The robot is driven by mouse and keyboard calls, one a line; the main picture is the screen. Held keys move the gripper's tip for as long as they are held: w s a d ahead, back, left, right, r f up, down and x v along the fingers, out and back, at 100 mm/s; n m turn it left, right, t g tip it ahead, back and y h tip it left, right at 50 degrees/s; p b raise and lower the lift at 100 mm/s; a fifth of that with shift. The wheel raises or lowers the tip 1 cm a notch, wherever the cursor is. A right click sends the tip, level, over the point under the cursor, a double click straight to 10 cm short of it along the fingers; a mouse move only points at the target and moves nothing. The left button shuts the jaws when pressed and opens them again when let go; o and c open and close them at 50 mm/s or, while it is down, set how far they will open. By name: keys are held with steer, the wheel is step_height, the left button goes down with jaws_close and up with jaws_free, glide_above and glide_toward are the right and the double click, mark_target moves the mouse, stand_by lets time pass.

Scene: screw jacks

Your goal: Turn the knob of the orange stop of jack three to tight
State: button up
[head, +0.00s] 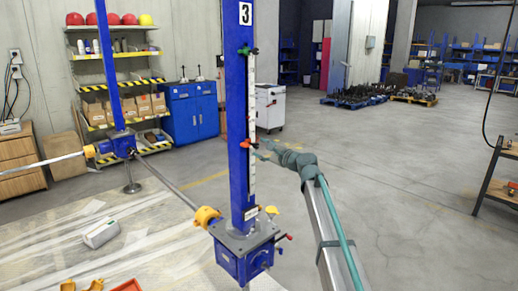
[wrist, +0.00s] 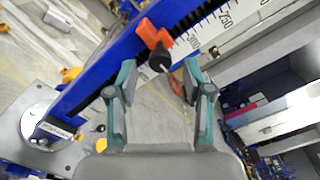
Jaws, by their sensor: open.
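Jack three is the blue column (head: 237,110) with a white "3" plate at its top. Its orange stop (head: 248,143) sits partway up, beside the white scale. In the wrist view the orange stop (wrist: 149,32) shows near the top centre with a black knob (wrist: 160,60) facing me. My gripper (wrist: 160,84) is open, its teal fingers spread to either side below the knob, with nothing between them. In the head view my gripper (head: 263,148) is just right of the stop and small. I cannot tell how tight the knob is.
A green stop (head: 247,51) sits higher on the same column. The jack's blue gearbox (head: 243,252) is at its foot, with a yellow coupling (head: 207,217) and shaft to the left. A second blue jack (head: 108,70) stands further left. The floor (head: 400,170) at right is largely clear.

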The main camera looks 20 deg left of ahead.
steer(key=v, duration=0.9)
steer(key=shift+s+d, duration=0.2)
steer(key=shift+d, duration=0.1)
